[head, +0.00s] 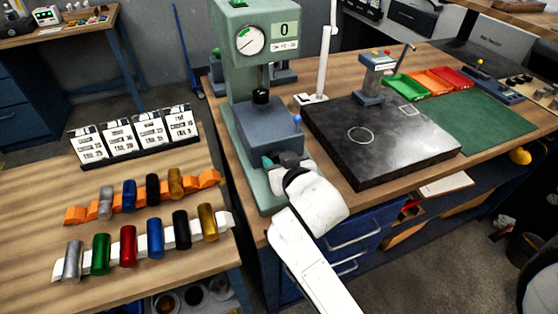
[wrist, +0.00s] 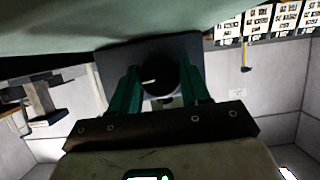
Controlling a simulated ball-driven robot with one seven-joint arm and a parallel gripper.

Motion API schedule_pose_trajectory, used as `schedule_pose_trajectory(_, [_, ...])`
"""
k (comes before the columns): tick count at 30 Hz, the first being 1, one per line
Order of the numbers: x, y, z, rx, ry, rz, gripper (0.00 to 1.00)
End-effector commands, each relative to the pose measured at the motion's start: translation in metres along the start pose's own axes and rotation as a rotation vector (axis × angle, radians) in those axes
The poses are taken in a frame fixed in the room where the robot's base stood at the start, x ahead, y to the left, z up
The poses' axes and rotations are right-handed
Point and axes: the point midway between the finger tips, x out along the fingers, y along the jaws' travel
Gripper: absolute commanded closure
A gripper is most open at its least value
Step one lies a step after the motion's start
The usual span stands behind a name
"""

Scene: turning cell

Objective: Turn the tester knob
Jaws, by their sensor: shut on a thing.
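The green tester (head: 250,100) stands on the wooden bench, with a round dial (head: 250,40) and a display reading 0. Its dark grey block (head: 268,128) sits low at the front. In the wrist view the tester knob (wrist: 165,80) is round and black with a short white mark pointing left. My gripper (wrist: 162,88) has one green finger on each side of the knob and is shut on it.
A black stone plate (head: 385,140) lies right of the tester, with red, orange and green trays (head: 405,87) behind. A lever with a blue ball (head: 297,120) rises close to my gripper. Coloured cylinders on racks (head: 127,245) and several label cards (head: 135,135) occupy the left table.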

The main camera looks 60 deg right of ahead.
Motion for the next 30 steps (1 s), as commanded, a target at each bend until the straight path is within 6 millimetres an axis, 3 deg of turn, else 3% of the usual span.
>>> schedule_pose_trajectory(5, [-0.0005,-0.0001,-0.0006,0.018,0.0,-0.008,0.84])
schedule_pose_trajectory(15, [-0.0005,0.0011,-0.0005,0.26,0.0,-0.108,0.84])
schedule_pose_trajectory(24, [0.0,0.0009,0.0003,0.276,0.0,-0.115,0.84])
schedule_pose_trajectory(25, [0.0,0.0009,0.0002,0.276,0.0,-0.115,0.53])
schedule_pose_trajectory(30, [0.0,0.0009,0.0002,0.275,0.0,-0.114,0.37])
